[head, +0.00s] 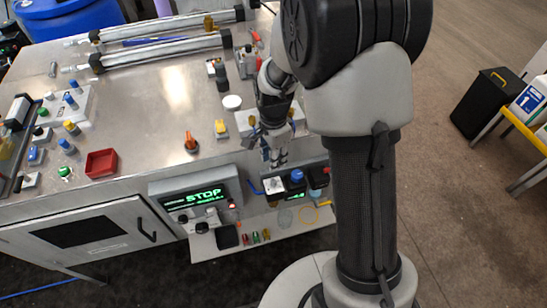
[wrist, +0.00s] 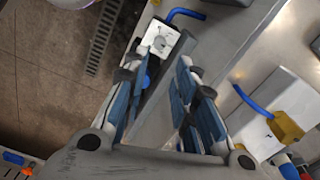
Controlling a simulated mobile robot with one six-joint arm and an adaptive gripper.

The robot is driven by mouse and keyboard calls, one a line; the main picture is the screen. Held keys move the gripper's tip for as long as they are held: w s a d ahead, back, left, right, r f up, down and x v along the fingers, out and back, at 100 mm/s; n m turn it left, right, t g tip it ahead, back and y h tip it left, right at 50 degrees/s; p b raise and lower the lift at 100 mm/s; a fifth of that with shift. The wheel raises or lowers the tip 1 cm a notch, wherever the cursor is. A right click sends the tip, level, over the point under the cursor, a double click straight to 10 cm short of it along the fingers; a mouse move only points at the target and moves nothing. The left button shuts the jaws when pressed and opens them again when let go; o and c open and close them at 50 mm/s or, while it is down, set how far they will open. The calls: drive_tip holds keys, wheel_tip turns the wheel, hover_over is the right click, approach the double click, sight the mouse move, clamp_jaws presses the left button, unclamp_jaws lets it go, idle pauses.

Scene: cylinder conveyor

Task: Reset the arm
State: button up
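My gripper (head: 279,158) hangs at the front edge of the steel table (head: 165,105), beside a white block with yellow parts, in the head view. In the wrist view my gripper (wrist: 160,68) has its two blue-padded fingers apart, with nothing held between them. Part of the gripper is hidden behind my wrist in the head view.
A control box with a green STOP display (head: 203,198) is at the table front. A shelf below holds small parts. A red tray (head: 101,163) and an orange knob (head: 191,142) sit on the table. A black bin (head: 484,102) stands right; floor between is clear.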

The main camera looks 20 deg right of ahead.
drive_tip(key=s+r+n+t, duration=0.1)
drive_tip(key=s+r+n, duration=0.35)
drive_tip(key=r, duration=0.45)
drive_tip(key=s+r+n+t, duration=0.1)
drive_tip(key=s+r+n, duration=0.2)
drive_tip(key=s+r, duration=0.35)
drive_tip(key=s+r+n+t, duration=0.2)
drive_tip(key=s+r+n, duration=0.4)
drive_tip(key=s, duration=0.5)
drive_tip(key=shift+r+n+t, duration=0.3)
drive_tip(key=shift+n, duration=0.45)
drive_tip(key=shift+o, duration=0.9)
drive_tip(key=shift+w, duration=0.1)
